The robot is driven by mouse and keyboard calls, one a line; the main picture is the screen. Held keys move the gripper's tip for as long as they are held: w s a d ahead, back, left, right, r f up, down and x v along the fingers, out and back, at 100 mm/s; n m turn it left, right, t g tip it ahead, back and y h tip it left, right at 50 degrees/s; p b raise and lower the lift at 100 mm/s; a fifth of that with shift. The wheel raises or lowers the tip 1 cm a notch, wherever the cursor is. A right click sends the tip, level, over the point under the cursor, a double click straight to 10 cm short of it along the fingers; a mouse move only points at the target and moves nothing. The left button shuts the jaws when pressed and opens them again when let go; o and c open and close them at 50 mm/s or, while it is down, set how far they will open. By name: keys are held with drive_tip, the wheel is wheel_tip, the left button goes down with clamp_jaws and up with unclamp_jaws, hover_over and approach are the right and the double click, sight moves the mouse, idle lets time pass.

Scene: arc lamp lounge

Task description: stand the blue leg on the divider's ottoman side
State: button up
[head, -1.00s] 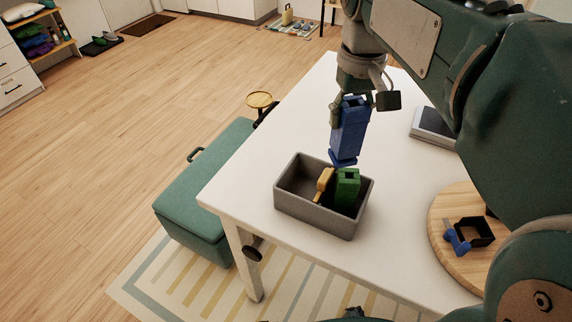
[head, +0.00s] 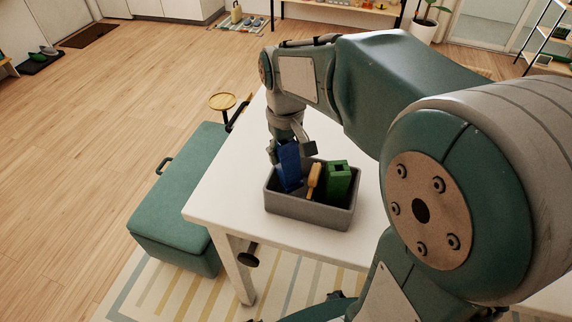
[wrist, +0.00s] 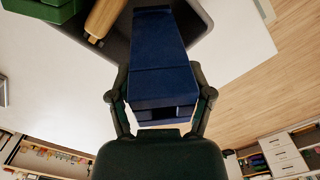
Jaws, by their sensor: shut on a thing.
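The blue leg (head: 290,168) is in my gripper (head: 288,147), its lower end inside the grey bin (head: 305,214) at the bin's left, ottoman-side end. It leans slightly in the head view. The bin wall hides its foot, so I cannot tell whether it touches the floor. A tan divider-like piece (head: 314,180) stands just right of it, with the green leg (head: 338,178) beyond. In the wrist view, the blue leg (wrist: 160,60) sits between the fingers of my gripper (wrist: 162,105), beside the tan piece (wrist: 103,18). The teal ottoman (head: 180,195) is left of the table.
The bin stands on a white table (head: 222,200) near its left edge. A small round wooden-topped stand (head: 222,101) is behind the ottoman. A striped rug (head: 170,285) lies below. Bare table shows left of the bin; my arm hides much of the right.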

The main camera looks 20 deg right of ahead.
sight(291, 161)
drive_tip(key=shift+f, duration=0.3)
drive_tip(key=shift+c, duration=0.3)
drive_tip(key=d+f, duration=0.1)
drive_tip(key=f, duration=0.1)
drive_tip(key=d+f, duration=0.1)
drive_tip(key=shift+d+f, duration=0.15)
drive_tip(key=shift+f, duration=0.25)
drive_tip(key=shift+a, duration=0.7)
drive_tip(key=o, duration=1.3)
drive_tip(key=shift+a, duration=0.15)
drive_tip(key=shift+o, duration=0.2)
drive_tip(key=shift+d, duration=0.6)
drive_tip(key=shift+w+a+r, duration=0.1)
drive_tip(key=shift+a+r, duration=0.1)
drive_tip(key=shift+r, duration=0.25)
wheel_tip(291, 161, up, 10)
drive_tip(key=shift+r, duration=0.65)
drive_tip(key=s+f+m+t, duration=0.1)
drive_tip(key=s+f+t, duration=0.2)
drive_tip(key=s, duration=1.1)
drive_tip(key=t, duration=0.3)
drive_tip(key=shift+s+m, duration=0.15)
drive_tip(key=shift+m, duration=0.25)
